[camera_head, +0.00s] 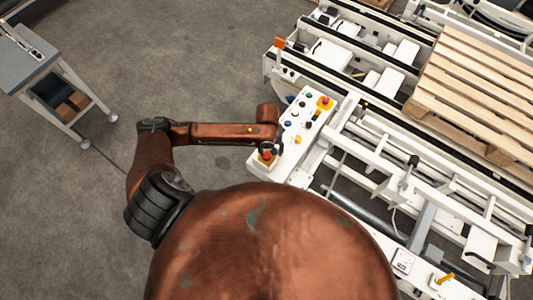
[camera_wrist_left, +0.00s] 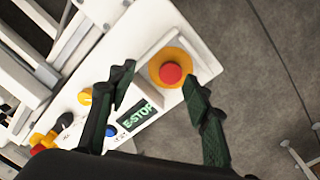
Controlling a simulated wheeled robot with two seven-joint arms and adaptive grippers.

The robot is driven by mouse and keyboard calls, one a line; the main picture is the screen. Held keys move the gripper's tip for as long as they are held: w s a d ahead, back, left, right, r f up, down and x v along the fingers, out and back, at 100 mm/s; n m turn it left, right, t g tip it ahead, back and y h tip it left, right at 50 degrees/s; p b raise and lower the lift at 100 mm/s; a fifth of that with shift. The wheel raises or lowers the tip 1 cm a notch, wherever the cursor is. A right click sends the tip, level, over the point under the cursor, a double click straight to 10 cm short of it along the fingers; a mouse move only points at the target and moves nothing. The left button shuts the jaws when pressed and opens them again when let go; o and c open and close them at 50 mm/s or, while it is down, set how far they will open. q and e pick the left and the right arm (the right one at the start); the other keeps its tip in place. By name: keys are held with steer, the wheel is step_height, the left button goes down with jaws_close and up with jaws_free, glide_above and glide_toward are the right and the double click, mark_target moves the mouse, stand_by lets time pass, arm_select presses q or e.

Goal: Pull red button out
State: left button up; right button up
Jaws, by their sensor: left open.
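The red button (camera_wrist_left: 171,74) sits on a round yellow base at one end of a white control panel (camera_wrist_left: 204,62). In the left wrist view it lies beyond and between the fingertips of my left gripper (camera_wrist_left: 158,82), which is open and empty. An "E-STOP" label (camera_wrist_left: 138,109) shows beside it. In the head view the red button (camera_head: 267,155) is at the near end of the control panel (camera_head: 296,124), partly covered by my left gripper (camera_head: 268,148). Whether the fingers touch the button cannot be told. My right gripper is in neither view.
A second red button on yellow (camera_head: 325,102) stands at the panel's far end, with several small coloured buttons between. White conveyor frames (camera_head: 375,130) and a wooden pallet (camera_head: 475,85) fill the right. A grey table (camera_head: 25,65) stands far left; the floor between is clear.

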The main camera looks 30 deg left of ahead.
mark_target(267, 156)
arm_select(q)
steer(key=shift+w+a+r+n+y, duration=0.1)
steer(key=shift+w+a+n+y, duration=0.15)
steer(key=shift+a, duration=0.35)
steer(key=shift+w+a+r+n+y, duration=0.1)
steer(key=shift+a+n, duration=0.25)
steer(key=shift+a, duration=0.2)
steer(key=shift+a+f, duration=0.1)
steer(key=shift+f, duration=0.25)
step_height(267, 156, down, 7)
steer(key=shift+c, duration=0.6)
jaws_close()
